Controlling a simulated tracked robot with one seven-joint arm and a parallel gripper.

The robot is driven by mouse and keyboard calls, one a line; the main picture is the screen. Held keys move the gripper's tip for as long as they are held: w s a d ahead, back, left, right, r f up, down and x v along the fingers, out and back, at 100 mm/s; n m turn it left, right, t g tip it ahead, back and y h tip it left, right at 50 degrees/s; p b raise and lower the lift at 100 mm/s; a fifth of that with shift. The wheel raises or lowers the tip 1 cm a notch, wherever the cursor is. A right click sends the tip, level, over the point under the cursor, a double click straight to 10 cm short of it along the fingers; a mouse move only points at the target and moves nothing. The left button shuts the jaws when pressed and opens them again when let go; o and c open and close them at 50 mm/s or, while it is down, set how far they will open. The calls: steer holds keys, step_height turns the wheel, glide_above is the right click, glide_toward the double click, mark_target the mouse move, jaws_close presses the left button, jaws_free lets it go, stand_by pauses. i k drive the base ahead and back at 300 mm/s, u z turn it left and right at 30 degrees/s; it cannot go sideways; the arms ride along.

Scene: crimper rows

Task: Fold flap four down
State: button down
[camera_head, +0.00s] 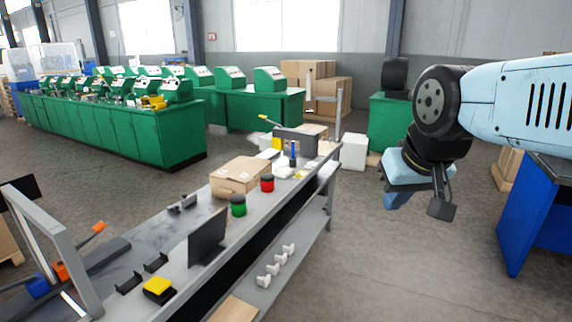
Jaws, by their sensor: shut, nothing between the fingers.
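A brown cardboard box (240,176) sits on the grey workbench (180,230), near its middle. Its top looks mostly closed, and small light marks show on it. No flap stands clearly upright, and I cannot tell which flap is number four. My gripper (398,201) hangs at the end of my light blue arm on the right, pointing down over open floor. It is shut and empty, well to the right of the box and apart from it.
A green pot (238,205) and a red pot (267,183) stand beside the box. A dark upright panel (207,238) and a yellow-topped block (158,287) are nearer. A blue cabinet (535,215) stands at right. Floor between it and the bench is clear.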

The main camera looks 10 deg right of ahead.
mark_target(253, 167)
steer(key=z, duration=0.15)
steer(key=i, duration=1.6)
steer(key=u, duration=0.75)
steer(key=k, duration=0.9)
steer(key=u, duration=0.15)
steer(key=i, duration=0.95)
steer(key=z, duration=0.1)
